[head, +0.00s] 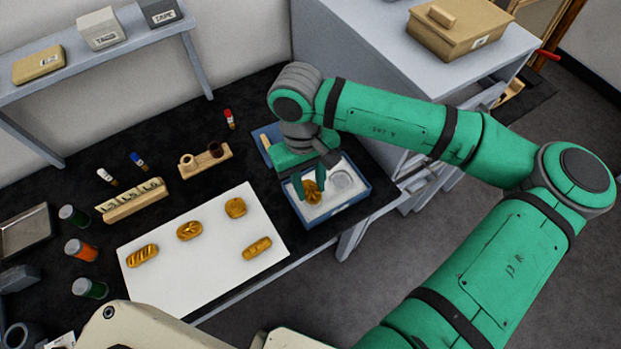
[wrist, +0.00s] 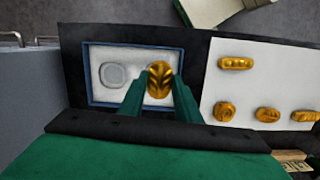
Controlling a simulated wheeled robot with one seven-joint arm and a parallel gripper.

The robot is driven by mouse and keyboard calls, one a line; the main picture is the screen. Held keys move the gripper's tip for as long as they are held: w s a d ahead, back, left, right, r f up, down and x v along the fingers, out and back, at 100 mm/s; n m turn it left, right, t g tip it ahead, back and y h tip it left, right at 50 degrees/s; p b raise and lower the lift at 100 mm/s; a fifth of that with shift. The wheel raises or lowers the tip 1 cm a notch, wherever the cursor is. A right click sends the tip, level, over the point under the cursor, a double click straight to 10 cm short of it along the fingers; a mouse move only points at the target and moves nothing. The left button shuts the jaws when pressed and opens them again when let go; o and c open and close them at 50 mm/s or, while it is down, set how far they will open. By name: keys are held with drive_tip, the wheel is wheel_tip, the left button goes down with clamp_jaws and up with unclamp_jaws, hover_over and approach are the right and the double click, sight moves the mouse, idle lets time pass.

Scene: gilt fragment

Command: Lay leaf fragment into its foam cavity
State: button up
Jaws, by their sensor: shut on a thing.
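The gold leaf fragment (wrist: 159,80) is between the two green fingertips of my gripper (wrist: 157,90), over the right part of the foam in the wrist view. In the head view the leaf fragment (head: 312,191) shows under my gripper (head: 309,188), inside the blue-rimmed box (head: 341,208). The white foam (wrist: 122,58) has a grey rounded cavity (wrist: 115,74) on its left. My fingers are shut on the leaf fragment. Whether it touches the foam, and any cavity beneath it, I cannot tell.
A white sheet (head: 190,275) left of the box carries several other gold fragments (head: 189,230). A wooden holder (head: 207,160) stands behind the sheet. A grey cabinet (head: 375,90) rises beside the box, and the table's front edge is close to it.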

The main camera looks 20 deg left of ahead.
sight(310, 191)
drive_tip(key=shift+w+a+f, duration=0.15)
drive_tip(key=shift+w+f, duration=0.35)
drive_tip(key=shift+f, duration=0.15)
drive_tip(key=f, duration=0.3)
drive_tip(key=shift+w+f, duration=0.1)
drive_tip(key=shift+w, duration=0.3)
drive_tip(key=shift+f, duration=0.15)
drive_tip(key=shift+s+a, duration=0.1)
drive_tip(key=shift+s, duration=0.1)
drive_tip(key=shift+s+f, duration=0.1)
drive_tip(key=shift+f, duration=0.05)
